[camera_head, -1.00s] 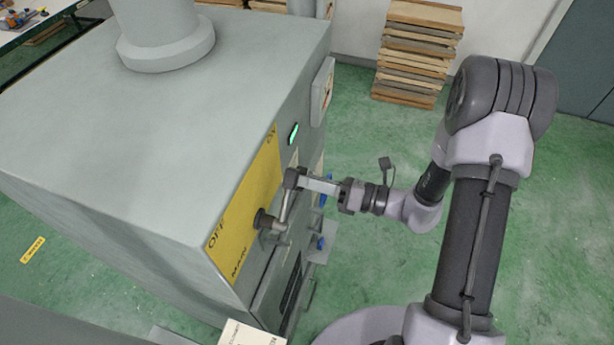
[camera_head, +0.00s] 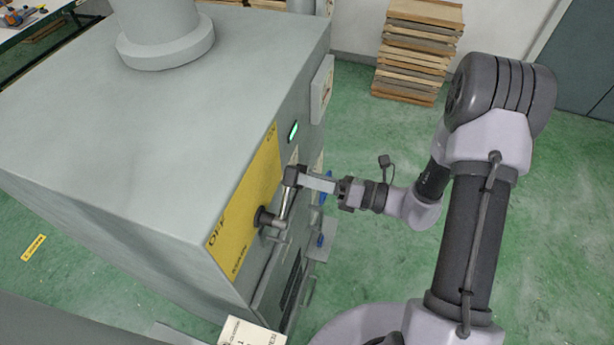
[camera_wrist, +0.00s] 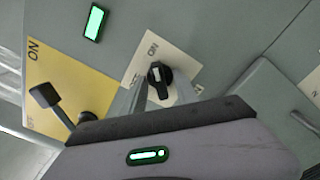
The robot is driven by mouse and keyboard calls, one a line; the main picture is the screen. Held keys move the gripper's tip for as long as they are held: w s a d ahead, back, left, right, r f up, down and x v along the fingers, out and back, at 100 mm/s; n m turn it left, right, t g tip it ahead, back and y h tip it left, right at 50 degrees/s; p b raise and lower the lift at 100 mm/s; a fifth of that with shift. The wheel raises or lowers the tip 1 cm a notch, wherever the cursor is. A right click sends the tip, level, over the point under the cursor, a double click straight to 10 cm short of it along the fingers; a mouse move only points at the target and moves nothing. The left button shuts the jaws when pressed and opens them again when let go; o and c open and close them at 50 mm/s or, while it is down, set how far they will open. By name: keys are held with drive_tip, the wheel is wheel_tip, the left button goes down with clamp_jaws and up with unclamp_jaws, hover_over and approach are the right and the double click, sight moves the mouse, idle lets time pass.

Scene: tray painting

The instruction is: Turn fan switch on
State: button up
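The fan switch looks to be a small black rotary knob (camera_wrist: 159,76) with a white mark on its face. It sits on a white plate (camera_wrist: 187,42) lettered ON in the wrist view. In the head view the knob is hidden behind the main lever and my gripper. My gripper (camera_head: 306,182) reaches the cabinet front just behind the lever's tip. In the wrist view my gripper's two grey fingers (camera_wrist: 158,88) stand apart on either side of the knob. I see no clear grip, and whether they touch it is hard to tell.
The main lever (camera_head: 284,203) stands on a yellow ON/OFF plate (camera_head: 228,236) close beside my fingers. A green lamp (camera_head: 293,132) glows above on the grey cabinet (camera_head: 150,120). Stacked boards (camera_head: 418,50) stand behind. The green floor right of the cabinet is mostly clear.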

drive_tip(key=shift+d, duration=0.1)
drive_tip(key=b+v, duration=0.2)
drive_tip(key=v, duration=1.5)
drive_tip(key=shift+s, duration=0.1)
